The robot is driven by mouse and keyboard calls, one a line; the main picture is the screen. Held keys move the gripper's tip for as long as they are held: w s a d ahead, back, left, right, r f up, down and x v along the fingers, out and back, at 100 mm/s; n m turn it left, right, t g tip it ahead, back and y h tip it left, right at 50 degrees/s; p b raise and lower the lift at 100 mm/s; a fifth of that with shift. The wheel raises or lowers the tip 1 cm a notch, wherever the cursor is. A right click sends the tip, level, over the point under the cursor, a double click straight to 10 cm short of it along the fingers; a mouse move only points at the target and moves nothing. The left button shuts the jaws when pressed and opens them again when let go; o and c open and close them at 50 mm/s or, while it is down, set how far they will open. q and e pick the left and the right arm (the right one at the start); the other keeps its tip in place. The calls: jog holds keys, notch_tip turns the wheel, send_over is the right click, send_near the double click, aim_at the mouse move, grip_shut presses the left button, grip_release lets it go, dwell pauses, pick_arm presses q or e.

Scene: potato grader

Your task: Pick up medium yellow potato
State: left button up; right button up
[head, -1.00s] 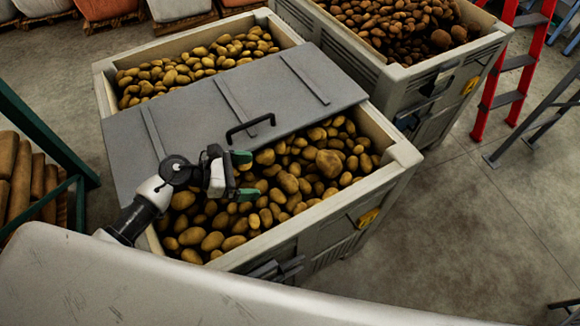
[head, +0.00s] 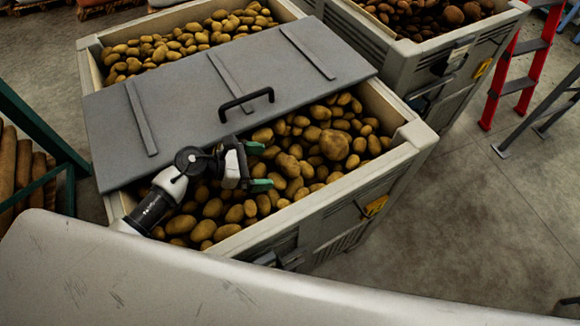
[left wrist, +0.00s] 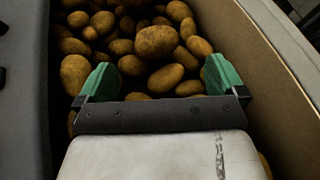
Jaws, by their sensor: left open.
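Many yellow-brown potatoes of mixed sizes lie in the front part of a grey crate (head: 385,180). I cannot tell for sure which one is the medium yellow potato. A large potato (head: 334,145) stands out on the pile in the head view; a large potato (left wrist: 157,42) also shows beyond the fingers in the left wrist view. My left gripper (head: 262,167) is over the pile with its green fingertips apart. In the left wrist view the open gripper (left wrist: 160,80) has nothing held between its fingers, and potatoes lie just beyond. My right gripper is not in view.
A grey lid (head: 190,90) with a black handle (head: 246,101) covers the crate's middle, close behind my left gripper. The crate wall (left wrist: 262,70) runs along the right in the left wrist view. A second crate (head: 440,45) and a red ladder (head: 513,85) stand at the right.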

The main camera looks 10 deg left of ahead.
aim_at(283, 166)
pick_arm(q)
jog(key=x, duration=0.2)
jog(key=b+x, duration=0.1)
jog(key=x, duration=0.5)
jog(key=shift+w+a+f, duration=0.2)
jog(key=shift+a+f, duration=0.05)
jog(key=shift+f, duration=0.05)
jog(key=shift+c, duration=0.2)
jog(key=c, duration=1)
